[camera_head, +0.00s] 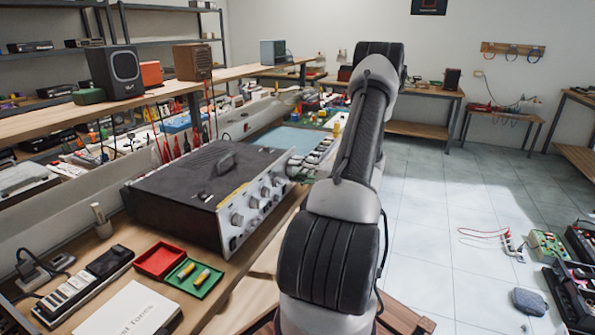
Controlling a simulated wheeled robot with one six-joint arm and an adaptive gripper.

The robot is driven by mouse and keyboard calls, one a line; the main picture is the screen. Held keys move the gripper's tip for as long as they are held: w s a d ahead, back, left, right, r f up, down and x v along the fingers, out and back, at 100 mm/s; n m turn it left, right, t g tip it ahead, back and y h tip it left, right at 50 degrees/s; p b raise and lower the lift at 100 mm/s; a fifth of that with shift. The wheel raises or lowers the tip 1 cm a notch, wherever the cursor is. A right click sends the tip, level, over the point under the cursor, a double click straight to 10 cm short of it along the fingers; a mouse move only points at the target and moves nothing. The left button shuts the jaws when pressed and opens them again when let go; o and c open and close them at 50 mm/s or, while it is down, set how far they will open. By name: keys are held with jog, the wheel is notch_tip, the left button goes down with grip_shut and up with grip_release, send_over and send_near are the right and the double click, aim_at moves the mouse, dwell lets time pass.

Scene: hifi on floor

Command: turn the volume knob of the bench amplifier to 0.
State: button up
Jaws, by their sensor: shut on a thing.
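The bench amplifier (200,180) is a dark box with a silver front panel (232,222), standing on the wooden bench. Several knobs line the panel.
Speakers (117,72) stand on the shelf behind. Tools and a blue mat (296,139) lie beyond the amplifier.

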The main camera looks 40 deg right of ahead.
jog(key=shift+f+n, duration=0.1)
jog(key=shift+n, duration=0.3)
jog(key=o, duration=1)
jog(key=shift+s, duration=0.1)
jog(key=v, duration=1.2)
